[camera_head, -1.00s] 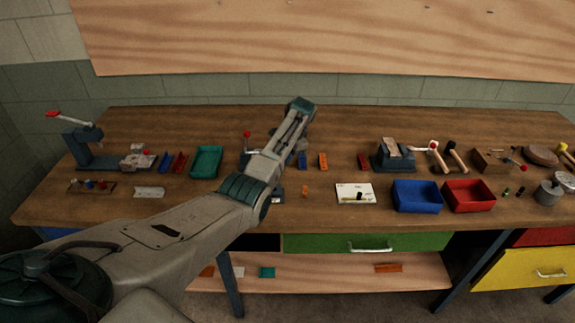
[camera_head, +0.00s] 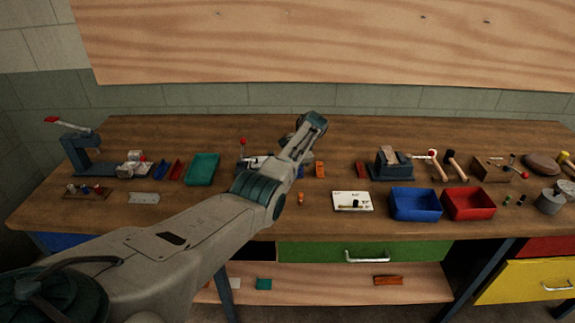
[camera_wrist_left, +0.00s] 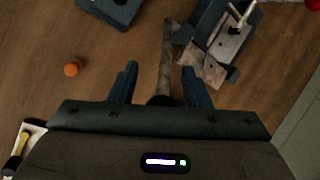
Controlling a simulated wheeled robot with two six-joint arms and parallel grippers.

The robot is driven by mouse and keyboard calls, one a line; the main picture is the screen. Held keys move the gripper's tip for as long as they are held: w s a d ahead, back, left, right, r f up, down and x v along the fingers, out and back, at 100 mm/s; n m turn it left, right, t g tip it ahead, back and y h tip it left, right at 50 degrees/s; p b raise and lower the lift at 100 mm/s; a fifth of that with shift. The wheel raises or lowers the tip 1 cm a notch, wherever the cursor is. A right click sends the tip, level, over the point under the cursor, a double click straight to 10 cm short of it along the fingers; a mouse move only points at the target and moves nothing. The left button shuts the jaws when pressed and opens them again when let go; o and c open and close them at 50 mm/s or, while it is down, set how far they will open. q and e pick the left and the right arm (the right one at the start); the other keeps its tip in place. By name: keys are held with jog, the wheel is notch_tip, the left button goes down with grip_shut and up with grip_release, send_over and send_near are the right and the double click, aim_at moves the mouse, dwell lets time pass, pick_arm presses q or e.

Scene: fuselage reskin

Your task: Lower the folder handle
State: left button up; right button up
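My left gripper (camera_head: 314,122) hangs above the back middle of the bench. In the left wrist view its two fingers (camera_wrist_left: 159,75) are spread apart. A narrow grey-brown bar (camera_wrist_left: 166,58), which looks like the folder handle, runs between them; a gap shows on both sides of it. A dark blue-grey machine with a silver plate (camera_wrist_left: 228,42), probably the folder, stands beside the bar's far end. In the head view my arm hides most of this machine; a red knob (camera_head: 243,141) rises behind the arm. My right gripper is not in view.
A small orange piece (camera_wrist_left: 72,68) and a white card (camera_head: 352,201) lie nearby. Blue (camera_head: 415,216) and red (camera_head: 468,216) bins stand right of the card. A teal tray (camera_head: 202,182) is left of my arm. Another machine (camera_head: 391,176) stands to the right.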

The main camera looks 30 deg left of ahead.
pick_arm(q)
jog(key=shift+r, duration=0.1)
jog(key=shift+d+r, duration=0.1)
jog(key=shift+r, duration=0.05)
jog(key=b+v, duration=0.2)
jog(key=v, duration=0.8)
jog(key=shift+b, duration=0.3)
jog(key=shift+w+d+r, duration=0.1)
